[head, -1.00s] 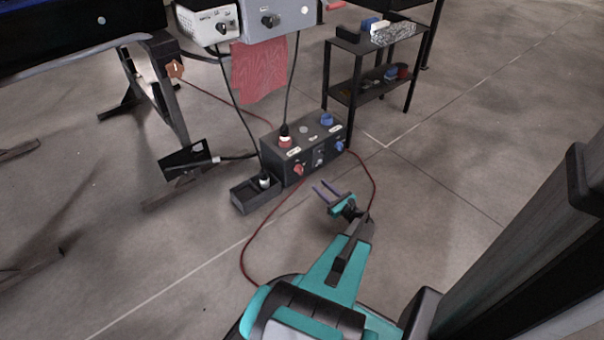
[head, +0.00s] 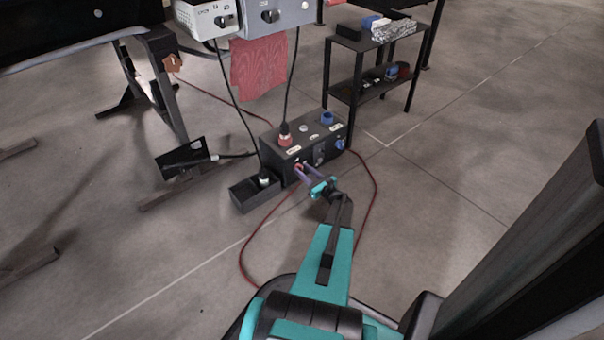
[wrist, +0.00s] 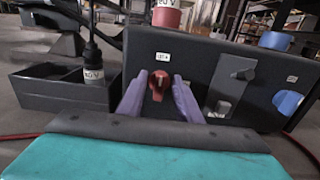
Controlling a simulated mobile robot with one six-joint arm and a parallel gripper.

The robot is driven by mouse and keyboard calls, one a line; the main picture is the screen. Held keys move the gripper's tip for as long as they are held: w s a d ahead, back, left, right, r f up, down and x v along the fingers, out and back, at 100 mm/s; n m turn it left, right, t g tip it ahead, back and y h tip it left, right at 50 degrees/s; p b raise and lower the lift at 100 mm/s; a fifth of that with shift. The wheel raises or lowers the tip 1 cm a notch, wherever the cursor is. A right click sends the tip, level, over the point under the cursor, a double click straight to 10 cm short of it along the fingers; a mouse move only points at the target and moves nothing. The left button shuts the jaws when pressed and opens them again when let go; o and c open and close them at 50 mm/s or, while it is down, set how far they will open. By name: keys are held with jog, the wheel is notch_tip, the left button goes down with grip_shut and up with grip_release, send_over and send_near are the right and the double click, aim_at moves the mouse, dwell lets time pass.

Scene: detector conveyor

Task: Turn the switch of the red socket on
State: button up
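The dark socket box (head: 271,138) stands on the floor, with a red socket (head: 285,140) on top that has a plug in it. The red socket also shows in the wrist view (wrist: 166,14). The red rotary switch (wrist: 158,84) is on the box's front face, below a small white label, its handle roughly upright. My gripper (wrist: 158,92) is in front of it, with its two purple fingers apart on either side of the switch. I cannot tell whether the fingers touch it. In the head view my gripper (head: 304,173) reaches the box's front and partly hides the switch.
A blue switch (wrist: 287,101) and a grey latch-like part (wrist: 230,85) sit to the right on the same face. A blue socket (head: 327,118) is on top. A small open black bin (head: 243,198) holding a plug stands left. A red cable (head: 247,250) lies on the floor.

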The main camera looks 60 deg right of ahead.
jog(key=shift+w+d, duration=0.15)
jog(key=shift+w, duration=0.25)
